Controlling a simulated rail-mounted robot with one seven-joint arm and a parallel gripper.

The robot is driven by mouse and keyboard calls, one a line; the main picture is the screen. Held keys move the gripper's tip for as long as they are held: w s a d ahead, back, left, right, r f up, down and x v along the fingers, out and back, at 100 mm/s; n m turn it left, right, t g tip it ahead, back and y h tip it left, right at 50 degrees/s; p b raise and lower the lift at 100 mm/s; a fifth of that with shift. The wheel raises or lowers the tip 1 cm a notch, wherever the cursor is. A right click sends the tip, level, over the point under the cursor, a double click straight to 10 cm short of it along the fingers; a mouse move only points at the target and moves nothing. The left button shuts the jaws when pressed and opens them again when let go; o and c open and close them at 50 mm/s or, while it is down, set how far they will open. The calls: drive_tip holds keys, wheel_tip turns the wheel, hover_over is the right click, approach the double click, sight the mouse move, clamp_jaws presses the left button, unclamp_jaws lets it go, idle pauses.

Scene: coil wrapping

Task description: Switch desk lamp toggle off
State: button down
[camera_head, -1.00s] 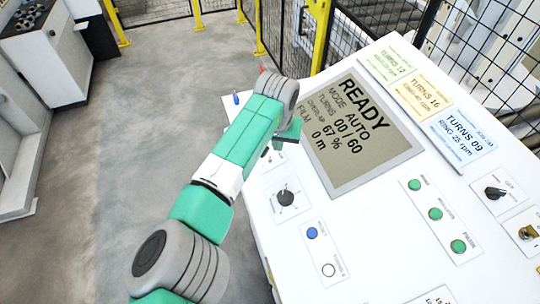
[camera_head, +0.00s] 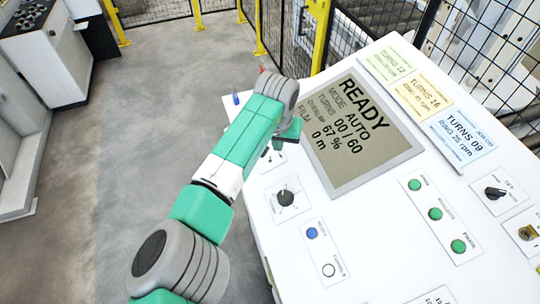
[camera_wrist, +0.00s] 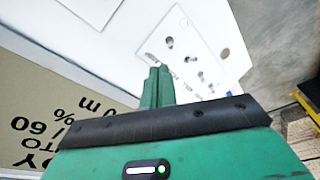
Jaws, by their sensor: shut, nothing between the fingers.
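My gripper (camera_wrist: 159,72) is shut and empty in the wrist view, its two green fingertips together over the white desk. A pale plate with several small dark toggle levers (camera_wrist: 190,58) lies just beyond and to the right of the fingertips. I cannot read its labels, so I cannot tell which lever is the desk lamp toggle or its position. I cannot tell whether the fingers touch the plate. In the head view my arm covers most of that plate, and only part of the gripper (camera_head: 290,131) shows beside the display.
The white control desk (camera_head: 375,235) carries a grey display (camera_head: 358,135) reading READY, a black rotary knob (camera_head: 285,197), a blue button (camera_head: 312,233) and several green buttons (camera_head: 435,214). A black selector (camera_head: 495,193) sits at the right. Coloured cards (camera_head: 420,95) stand at the back.

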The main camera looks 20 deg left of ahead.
sight(273, 158)
drive_tip(key=shift+f+b, duration=0.45)
drive_tip(key=shift+f, duration=1)
drive_tip(key=shift+r+p, duration=0.25)
drive_tip(key=shift+p, duration=0.25)
drive_tip(key=shift+s+a+f+p, duration=0.4)
drive_tip(key=shift+s+a+p, duration=0.1)
drive_tip(key=shift+a, duration=0.05)
idle(0.8)
wheel_tip(273, 158, up, 7)
drive_tip(key=p, duration=0.6)
drive_tip(key=shift+w+d+r, duration=0.15)
drive_tip(key=shift+w+d, duration=0.05)
drive_tip(key=shift+d, duration=0.05)
